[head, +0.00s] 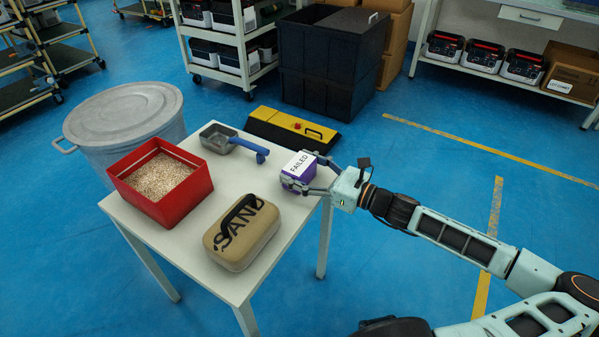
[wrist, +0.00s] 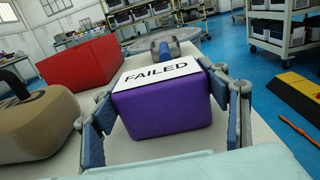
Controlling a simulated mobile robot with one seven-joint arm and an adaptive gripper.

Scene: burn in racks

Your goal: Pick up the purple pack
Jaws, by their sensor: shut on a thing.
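The purple pack (head: 294,184) has a white label reading FAILED on its top. It is at the right edge of the white table (head: 190,262) in the head view. My gripper (head: 308,180) reaches in from the right and is shut on the pack. In the wrist view the pack (wrist: 165,112) sits between the two blue-padded fingers (wrist: 166,118), one along each side. I cannot tell whether the pack's underside touches the table.
A tan SAND case (head: 240,235), a red box of granules (head: 160,180) and a grey scoop with blue handle (head: 228,140) share the table. A lidded grey bin (head: 122,112) stands behind left. A yellow-black floor unit (head: 290,128) lies beyond the table.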

